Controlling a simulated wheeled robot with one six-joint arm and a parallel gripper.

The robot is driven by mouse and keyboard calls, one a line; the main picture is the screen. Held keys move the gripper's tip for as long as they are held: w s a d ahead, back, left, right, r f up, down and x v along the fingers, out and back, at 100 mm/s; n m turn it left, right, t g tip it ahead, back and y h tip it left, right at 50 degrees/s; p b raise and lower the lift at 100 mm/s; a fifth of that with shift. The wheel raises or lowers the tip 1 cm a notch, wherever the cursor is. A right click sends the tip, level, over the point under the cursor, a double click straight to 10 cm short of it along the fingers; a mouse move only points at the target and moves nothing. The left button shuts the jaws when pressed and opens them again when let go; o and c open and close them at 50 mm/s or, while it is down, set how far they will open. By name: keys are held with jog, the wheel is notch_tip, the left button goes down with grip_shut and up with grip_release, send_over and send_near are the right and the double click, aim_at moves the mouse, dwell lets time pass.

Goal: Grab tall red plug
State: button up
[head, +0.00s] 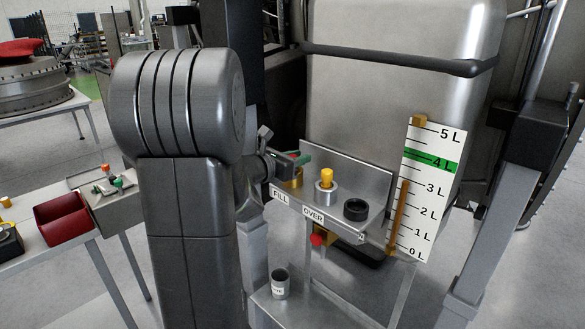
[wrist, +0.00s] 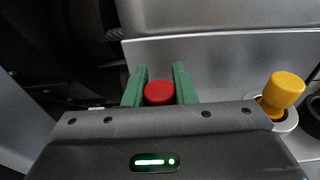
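In the wrist view, the round top of a red plug (wrist: 159,93) sits between the two green fingers of my gripper (wrist: 160,88). The fingers flank it closely on both sides; I cannot tell whether they press on it. Its lower part is hidden behind my gripper's body. In the head view, my gripper (head: 298,158) is at the left end of the metal shelf (head: 345,212), above a brass-coloured port (head: 293,182) behind the FILL label.
A yellow plug (head: 327,177) stands in a metal collar right of my gripper, also in the wrist view (wrist: 284,92). A black ring (head: 356,209) is farther right. A red knob (head: 317,240) sits under the shelf. A grey cup (head: 280,284) stands lower.

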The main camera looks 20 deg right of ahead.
jog(key=shift+c, duration=0.8)
